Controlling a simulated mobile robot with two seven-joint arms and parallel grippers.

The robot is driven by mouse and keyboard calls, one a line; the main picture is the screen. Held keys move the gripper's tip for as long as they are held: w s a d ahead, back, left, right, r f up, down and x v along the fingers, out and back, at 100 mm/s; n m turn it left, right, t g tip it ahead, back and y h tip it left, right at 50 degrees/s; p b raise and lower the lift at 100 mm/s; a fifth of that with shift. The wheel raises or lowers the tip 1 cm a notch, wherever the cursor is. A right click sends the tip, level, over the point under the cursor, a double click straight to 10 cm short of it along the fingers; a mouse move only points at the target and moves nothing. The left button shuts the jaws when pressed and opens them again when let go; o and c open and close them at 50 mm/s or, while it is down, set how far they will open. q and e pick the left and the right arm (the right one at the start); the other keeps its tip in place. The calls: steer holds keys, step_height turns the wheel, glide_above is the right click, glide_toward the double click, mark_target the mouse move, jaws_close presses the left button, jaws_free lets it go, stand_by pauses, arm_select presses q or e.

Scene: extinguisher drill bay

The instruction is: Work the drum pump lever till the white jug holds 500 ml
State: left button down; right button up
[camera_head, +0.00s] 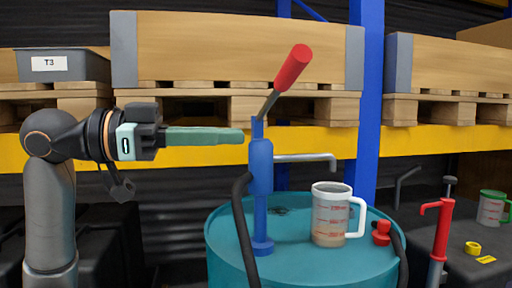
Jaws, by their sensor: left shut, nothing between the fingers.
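The blue drum pump (261,170) stands upright on the teal drum (225,250). Its lever has a red grip (293,67) and slants up to the right. The pump's grey spout (305,157) reaches right, with its bent end above the white jug (330,200). The jug stands on the drum lid, handle to the right, with red marks and brownish liquid low inside; the exact level is too small to read. My left gripper (240,136) is shut and empty, its green fingers pointing right, tips just left of the pump's top and below the red grip. My right gripper is not in view.
A black hose (243,225) hangs from the pump across the drum's front. A red cap (381,232) is right of the jug. A red hand pump (440,225), a green-rimmed jug (491,208) and a yellow ring (473,248) are at right. A blue rack post (366,100) and loaded pallets stand behind.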

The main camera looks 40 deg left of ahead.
arm_select(q)
steer(key=v, duration=0.3)
steer(key=shift+s+r, duration=0.1)
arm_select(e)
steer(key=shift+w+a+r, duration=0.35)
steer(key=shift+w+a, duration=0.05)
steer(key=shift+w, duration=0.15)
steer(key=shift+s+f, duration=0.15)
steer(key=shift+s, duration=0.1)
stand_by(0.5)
